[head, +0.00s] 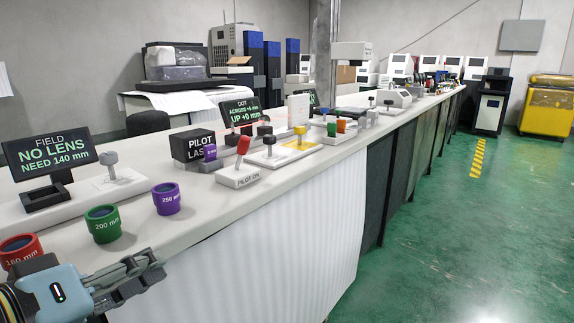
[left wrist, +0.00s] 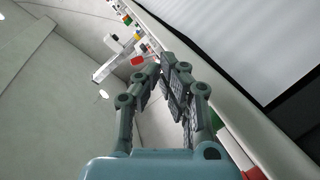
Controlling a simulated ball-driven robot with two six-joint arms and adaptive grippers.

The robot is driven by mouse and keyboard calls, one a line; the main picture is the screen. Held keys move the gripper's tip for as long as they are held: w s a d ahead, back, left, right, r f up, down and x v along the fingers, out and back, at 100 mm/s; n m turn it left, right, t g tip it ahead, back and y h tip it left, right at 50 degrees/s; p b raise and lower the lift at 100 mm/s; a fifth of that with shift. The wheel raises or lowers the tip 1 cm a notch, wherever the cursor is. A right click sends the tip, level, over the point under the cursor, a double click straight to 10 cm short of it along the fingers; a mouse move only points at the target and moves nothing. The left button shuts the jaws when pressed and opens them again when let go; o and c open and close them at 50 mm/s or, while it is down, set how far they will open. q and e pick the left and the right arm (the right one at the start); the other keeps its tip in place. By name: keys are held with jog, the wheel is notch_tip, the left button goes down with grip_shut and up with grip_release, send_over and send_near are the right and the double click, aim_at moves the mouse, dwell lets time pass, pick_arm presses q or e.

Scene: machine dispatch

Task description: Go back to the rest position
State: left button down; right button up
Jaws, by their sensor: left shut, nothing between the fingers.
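My left gripper (head: 152,264) is at the lower left of the head view, beside the front edge of the long white bench (head: 225,230). It is shut and empty. In the left wrist view its fingers (left wrist: 160,68) come together near the middle. My right gripper is not in either view. Close to the left gripper, a red lens marked 160 mm (head: 20,250), a green lens marked 200 mm (head: 103,224) and a purple lens marked 250 mm (head: 166,199) stand upright on the bench.
A screen reading NO LENS NEED 140 mm (head: 50,150) stands behind the lenses. A red-handled PILOT ON switch (head: 240,165) and a PILOT LAS box (head: 193,144) stand further along. Green floor (head: 450,240) is clear on the right.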

pick_arm(q)
jog(key=s+a+f+m+g+y, duration=0.3)
jog(key=s+a+f+g+y, duration=0.15)
jog(key=s+f, duration=0.4)
jog(key=s+a+f+m+g+y, duration=0.3)
jog(key=s+a+f+g, duration=0.25)
jog(key=s, duration=0.55)
jog(key=s+a+f+g+p, duration=0.1)
jog(key=s+f, duration=0.2)
jog(key=f, duration=1)
jog(key=s+a+f+g+p, duration=0.1)
jog(key=s+f, duration=0.1)
jog(key=f, duration=1.1)
jog(key=s+f, duration=0.6)
jog(key=s, duration=0.2)
jog(key=s+a+f+g, duration=0.1)
jog(key=s+f, duration=0.4)
jog(key=s, duration=0.4)
jog(key=shift+s+f+n, duration=0.25)
jog(key=shift+f+n, duration=0.1)
jog(key=shift+n, duration=0.05)
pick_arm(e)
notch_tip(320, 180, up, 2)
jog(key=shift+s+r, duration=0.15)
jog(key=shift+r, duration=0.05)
pick_arm(q)
jog(key=shift+a, duration=0.1)
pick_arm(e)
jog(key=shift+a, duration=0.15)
